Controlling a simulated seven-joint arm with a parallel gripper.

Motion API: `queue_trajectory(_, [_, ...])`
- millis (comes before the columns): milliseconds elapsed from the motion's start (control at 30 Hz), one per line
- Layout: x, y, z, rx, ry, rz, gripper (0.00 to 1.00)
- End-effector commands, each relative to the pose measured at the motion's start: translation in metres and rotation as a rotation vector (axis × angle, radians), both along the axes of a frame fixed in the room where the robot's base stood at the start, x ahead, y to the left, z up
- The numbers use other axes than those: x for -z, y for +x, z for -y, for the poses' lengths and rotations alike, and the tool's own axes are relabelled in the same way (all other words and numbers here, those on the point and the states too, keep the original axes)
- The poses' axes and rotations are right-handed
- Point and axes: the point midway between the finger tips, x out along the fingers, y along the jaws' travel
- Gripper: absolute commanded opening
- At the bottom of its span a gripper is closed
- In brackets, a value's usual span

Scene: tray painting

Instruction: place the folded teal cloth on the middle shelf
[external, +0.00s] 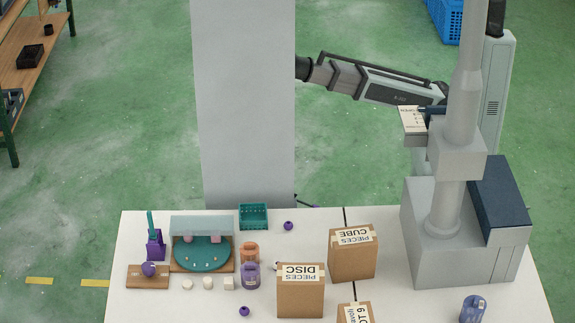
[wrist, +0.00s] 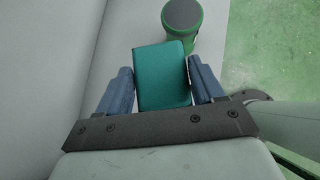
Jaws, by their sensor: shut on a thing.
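In the wrist view my gripper (wrist: 163,88) is shut on the folded teal cloth (wrist: 163,75), a small teal block shape upright between the two blue fingers. A pale grey surface (wrist: 130,28) lies beyond it, with a green container with a dark top (wrist: 182,22) standing just past the cloth. In the external view a tall grey panel (external: 243,100) hides my gripper and the cloth. I cannot tell which shelf level the pale surface is.
A grey wall (wrist: 50,60) stands close on the left in the wrist view. The white table (external: 380,300) holds cardboard boxes (external: 300,291), a teal basket (external: 253,216) and a tray with a teal round inset (external: 202,253). Green floor (external: 340,150) is open behind the table.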

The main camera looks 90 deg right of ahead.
Motion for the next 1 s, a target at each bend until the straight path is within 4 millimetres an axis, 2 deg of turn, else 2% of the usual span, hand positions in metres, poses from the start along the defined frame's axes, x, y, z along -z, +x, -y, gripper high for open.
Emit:
queue_trajectory(200, [-0.001, -0.021, 0.003, 0.240, 0.000, -0.001, 0.33])
queue_trajectory(433, [0.004, -0.025, 0.003, 0.327, 0.000, 0.001, 0.33])
queue_trajectory(800, [0.053, -0.027, 0.003, 0.327, 0.001, -0.001, 0.33])
queue_trajectory(1000, [0.066, -0.025, 0.003, 0.327, 0.001, 0.001, 0.33])
